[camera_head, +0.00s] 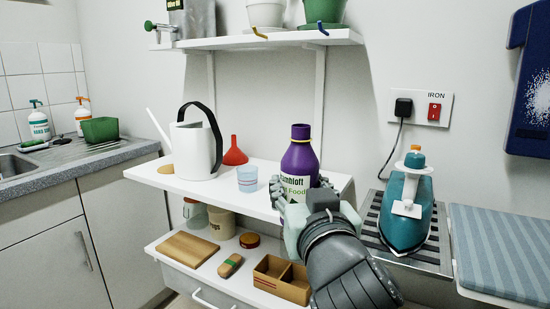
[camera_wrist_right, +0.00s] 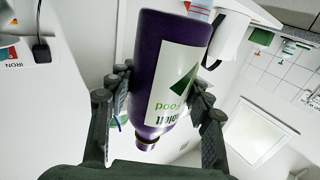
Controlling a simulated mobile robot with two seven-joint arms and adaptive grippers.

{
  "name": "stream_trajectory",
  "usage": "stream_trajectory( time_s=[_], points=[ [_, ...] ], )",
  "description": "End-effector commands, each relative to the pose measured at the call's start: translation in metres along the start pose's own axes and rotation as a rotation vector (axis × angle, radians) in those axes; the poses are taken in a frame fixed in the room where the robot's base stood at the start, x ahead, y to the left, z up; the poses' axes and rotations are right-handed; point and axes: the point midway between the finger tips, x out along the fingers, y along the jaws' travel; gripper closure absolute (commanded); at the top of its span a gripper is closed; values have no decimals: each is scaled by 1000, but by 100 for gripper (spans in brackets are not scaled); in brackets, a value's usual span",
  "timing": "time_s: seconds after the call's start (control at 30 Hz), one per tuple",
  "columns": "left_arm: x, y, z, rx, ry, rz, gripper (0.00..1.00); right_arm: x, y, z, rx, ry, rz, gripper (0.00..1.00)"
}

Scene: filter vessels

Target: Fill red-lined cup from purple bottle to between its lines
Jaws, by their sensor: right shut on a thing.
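The purple bottle (camera_head: 300,158), with a white and green label, stands upright at the right part of the white upper shelf (camera_head: 235,200). I cannot tell whether its base touches the shelf. My right gripper (camera_head: 297,190) is shut around its lower body; the wrist view shows the fingers on both sides of the bottle (camera_wrist_right: 178,50). The clear bluish cup with red lines (camera_head: 247,179) stands upright on the shelf, left of the bottle and apart from it. Its edge shows in the wrist view (camera_wrist_right: 200,12). I cannot make out any liquid level. My left gripper is not in view.
A white watering can (camera_head: 196,150) and a red funnel (camera_head: 235,152) stand left of and behind the cup. A teal iron (camera_head: 407,215) stands right of my right arm. A lower shelf holds a wooden box (camera_head: 281,280) and jars.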

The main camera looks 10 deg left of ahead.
Motion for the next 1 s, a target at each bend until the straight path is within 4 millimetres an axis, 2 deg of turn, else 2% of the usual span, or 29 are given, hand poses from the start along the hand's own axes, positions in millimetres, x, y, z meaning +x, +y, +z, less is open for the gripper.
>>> stream_trajectory(
  time_s=[0.03,0.3,0.8,1.0],
  points=[
    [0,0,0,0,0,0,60,-7,11,14,0,-6,16,89],
    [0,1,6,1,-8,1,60,-42,63,74,-2,-7,95,89],
    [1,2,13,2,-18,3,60,-100,151,172,-1,-5,227,89],
    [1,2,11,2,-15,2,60,-117,178,201,1,0,268,89]
  ],
)
